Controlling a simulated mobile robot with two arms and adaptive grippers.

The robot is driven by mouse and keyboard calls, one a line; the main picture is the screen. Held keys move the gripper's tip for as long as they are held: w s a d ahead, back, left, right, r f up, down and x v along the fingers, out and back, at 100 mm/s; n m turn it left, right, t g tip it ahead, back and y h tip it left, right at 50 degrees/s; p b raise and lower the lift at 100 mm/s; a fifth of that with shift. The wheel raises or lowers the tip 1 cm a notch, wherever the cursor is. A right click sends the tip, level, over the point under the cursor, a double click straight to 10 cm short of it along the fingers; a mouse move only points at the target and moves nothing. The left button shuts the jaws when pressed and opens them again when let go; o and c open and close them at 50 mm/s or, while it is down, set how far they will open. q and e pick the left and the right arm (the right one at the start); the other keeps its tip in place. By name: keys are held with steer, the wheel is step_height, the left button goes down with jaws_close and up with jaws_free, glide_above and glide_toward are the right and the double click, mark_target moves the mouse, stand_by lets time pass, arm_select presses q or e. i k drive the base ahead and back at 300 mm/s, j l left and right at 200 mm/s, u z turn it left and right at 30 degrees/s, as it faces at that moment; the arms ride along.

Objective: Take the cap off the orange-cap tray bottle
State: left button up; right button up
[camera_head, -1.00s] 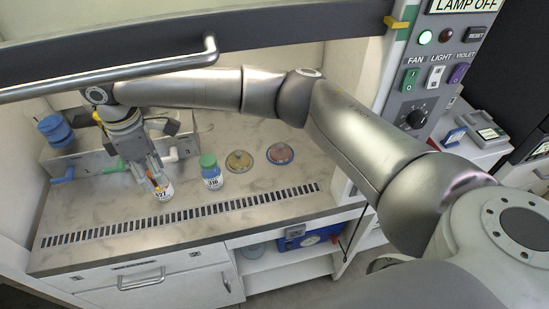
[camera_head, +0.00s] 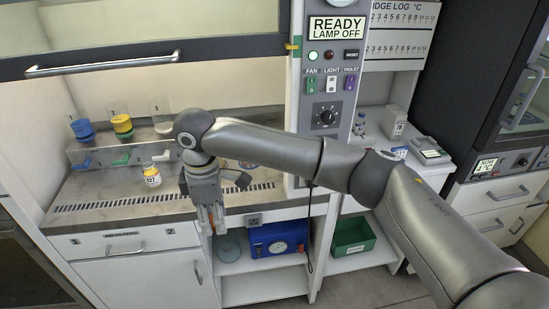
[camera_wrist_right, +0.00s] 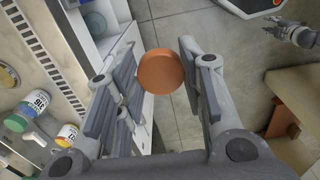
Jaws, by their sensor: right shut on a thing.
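The tray bottle (camera_head: 152,176), with a white label reading 127, stands upright on the hood's worktop in the head view. It also shows in the right wrist view (camera_wrist_right: 68,134). My right gripper (camera_head: 212,226) is away from it, to the right and over the worktop's front edge. In the right wrist view my right gripper (camera_wrist_right: 164,74) is shut on a round orange cap (camera_wrist_right: 163,72), held between its fingertips and apart from the bottle.
A green-capped bottle (camera_wrist_right: 28,110) stands near the tray bottle in the wrist view; my arm hides it in the head view. Blue (camera_head: 82,130) and yellow (camera_head: 122,125) containers stand at the back left. A blue box (camera_head: 280,240) and green bin (camera_head: 352,235) are on shelves below.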

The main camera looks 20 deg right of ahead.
mark_target(152, 176)
steer(key=i+j+z, duration=0.3)
steer(key=z, duration=0.15)
steer(key=i+j+z, duration=0.2)
steer(key=j+z, duration=0.2)
steer(key=i+j, duration=0.15)
steer(key=j, duration=0.2)
steer(key=i+j, duration=0.15)
steer(key=j, duration=0.25)
steer(key=i+j, duration=0.15)
steer(key=j, duration=0.2)
steer(key=i+j, duration=0.15)
steer(key=j, duration=0.25)
